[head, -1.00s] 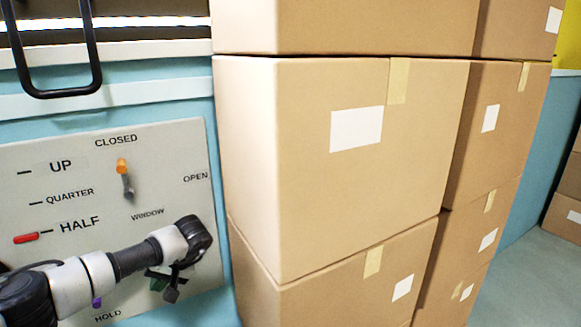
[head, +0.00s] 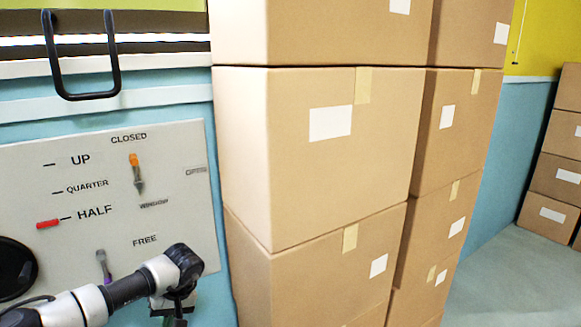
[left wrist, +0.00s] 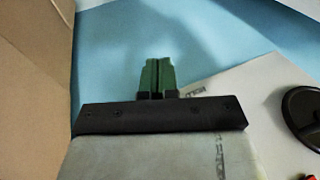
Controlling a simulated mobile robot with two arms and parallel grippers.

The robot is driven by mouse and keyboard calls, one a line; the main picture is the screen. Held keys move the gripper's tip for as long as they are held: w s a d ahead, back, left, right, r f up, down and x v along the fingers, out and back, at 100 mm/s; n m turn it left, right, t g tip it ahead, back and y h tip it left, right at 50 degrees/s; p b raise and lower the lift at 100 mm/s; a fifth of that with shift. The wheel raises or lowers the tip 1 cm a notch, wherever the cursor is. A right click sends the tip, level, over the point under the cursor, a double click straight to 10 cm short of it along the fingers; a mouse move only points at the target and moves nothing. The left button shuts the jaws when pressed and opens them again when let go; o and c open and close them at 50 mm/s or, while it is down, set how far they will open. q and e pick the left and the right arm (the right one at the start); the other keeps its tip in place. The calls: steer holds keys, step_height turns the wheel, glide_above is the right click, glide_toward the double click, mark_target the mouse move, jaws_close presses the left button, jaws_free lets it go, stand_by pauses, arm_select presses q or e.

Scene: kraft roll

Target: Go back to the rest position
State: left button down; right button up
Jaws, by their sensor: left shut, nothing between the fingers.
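My left gripper (head: 178,318) is low in the head view, in front of the lower right part of the pale control panel (head: 190,150). Its dark fingers are partly cut off by the lower edge. In the left wrist view its green fingertips (left wrist: 158,76) are together with nothing between them, in front of the blue wall and apart from the panel. The arm hides the panel's lower edge. My right gripper is not in view.
A tall carton stack (head: 320,150) stands close right of the panel. The panel bears an orange-tipped lever (head: 136,172), a purple-marked lever (head: 103,266), a red marker (head: 48,224) at HALF and a black round part (head: 15,268). Open floor (head: 510,285) shows at right.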

arm_select(q)
steer(key=s+d+f+n+t+h, duration=0.35)
steer(key=d+f+n+h, duration=0.45)
steer(key=d+f+n, duration=0.4)
steer(key=s+d+f+n+t+h, duration=0.3)
steer(key=s+d+f+n+h, duration=0.2)
steer(key=d+f+n+h, duration=0.75)
steer(key=s+a+f+n+t+y, duration=0.3)
steer(key=s+a+f+n+y, duration=1.05)
steer(key=n, duration=1.15)
steer(key=s+a+f+n+g+y, duration=0.1)
steer(key=s+a+f+n+g, duration=0.1)
steer(key=s, duration=0.8)
steer(key=s+a+f+n+g, duration=0.2)
steer(key=s+f+n+g, duration=0.1)
steer(key=s+n, duration=0.4)
steer(key=s+a+f+n+g+y, duration=0.1)
steer(key=s+f+n, duration=0.4)
steer(key=s, duration=0.9)
steer(key=shift+a+g+y, duration=0.3)
steer(key=shift+a+g, duration=0.1)
steer(key=shift+g, duration=0.45)
steer(key=shift+f, duration=0.1)
